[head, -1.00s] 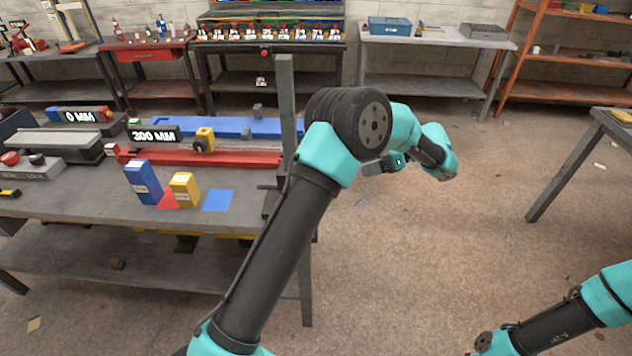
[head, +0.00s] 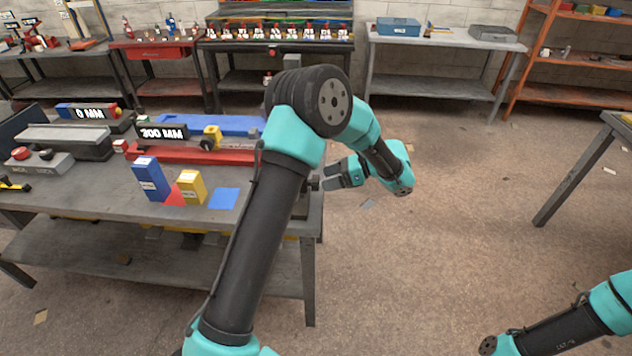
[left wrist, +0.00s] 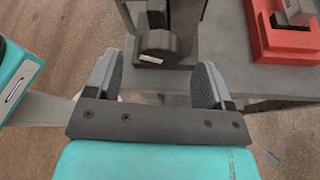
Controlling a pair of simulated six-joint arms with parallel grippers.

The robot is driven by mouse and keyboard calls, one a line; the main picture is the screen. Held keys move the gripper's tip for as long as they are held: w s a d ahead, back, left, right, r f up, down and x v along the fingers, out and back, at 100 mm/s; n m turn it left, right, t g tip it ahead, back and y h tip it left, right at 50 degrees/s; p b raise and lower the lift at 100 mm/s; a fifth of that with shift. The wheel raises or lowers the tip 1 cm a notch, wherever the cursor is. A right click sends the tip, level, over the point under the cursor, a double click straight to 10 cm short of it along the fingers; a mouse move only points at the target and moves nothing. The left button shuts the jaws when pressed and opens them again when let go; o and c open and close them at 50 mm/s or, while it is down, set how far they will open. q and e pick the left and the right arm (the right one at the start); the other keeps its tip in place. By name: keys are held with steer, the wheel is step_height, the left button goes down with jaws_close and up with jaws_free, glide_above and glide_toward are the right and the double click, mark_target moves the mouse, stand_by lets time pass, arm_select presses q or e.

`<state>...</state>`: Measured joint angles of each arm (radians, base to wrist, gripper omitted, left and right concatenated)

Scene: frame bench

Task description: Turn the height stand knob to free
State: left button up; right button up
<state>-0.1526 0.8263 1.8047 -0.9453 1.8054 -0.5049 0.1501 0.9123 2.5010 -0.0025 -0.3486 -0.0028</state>
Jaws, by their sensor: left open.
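The height stand (head: 291,62) is a grey post at the right end of the workbench, mostly hidden behind my left arm in the head view. Its dark knob (left wrist: 160,46) shows in the left wrist view at the foot of the post, with a pale mark on its lower face. My left gripper (head: 335,179) is open at the bench's right edge. In the left wrist view its two fingers (left wrist: 157,82) stand apart, with the knob ahead of and between them, not clearly touched. My right arm shows at the lower right, its gripper out of view.
The workbench (head: 75,205) holds a blue block (head: 147,180), a yellow block (head: 192,187), a blue square (head: 223,198) and a red rail (head: 190,154). In the left wrist view a red fixture (left wrist: 283,40) lies right of the stand.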

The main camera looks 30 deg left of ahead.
arm_select(q)
steer(key=shift+x, duration=2.25)
steer(key=c, duration=0.9)
